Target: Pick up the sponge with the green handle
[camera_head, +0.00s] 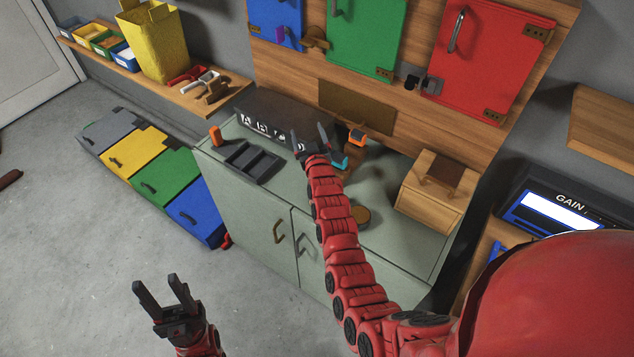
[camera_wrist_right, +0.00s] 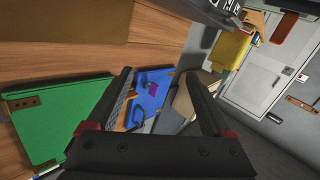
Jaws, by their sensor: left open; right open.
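My right gripper (camera_head: 309,130) is open and empty above the grey-green cabinet, near the black box at its back. Its open fingers also show in the right wrist view (camera_wrist_right: 160,76), with nothing between them. A small teal item (camera_head: 340,161) is partly hidden just right of this gripper; I cannot tell whether it is the green handle of the sponge. An orange-topped item (camera_head: 357,136) stands beside it. No sponge can be made out clearly. My left gripper (camera_head: 156,283) is open and empty over the floor, left of the cabinet.
On the cabinet (camera_head: 255,205) are a black tray (camera_head: 248,160), an orange item (camera_head: 215,135) and a wooden box (camera_head: 435,190). Blue, green (camera_head: 365,40) and red (camera_head: 487,55) doors are on the wall panel. Coloured drawers (camera_head: 150,170) stand left.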

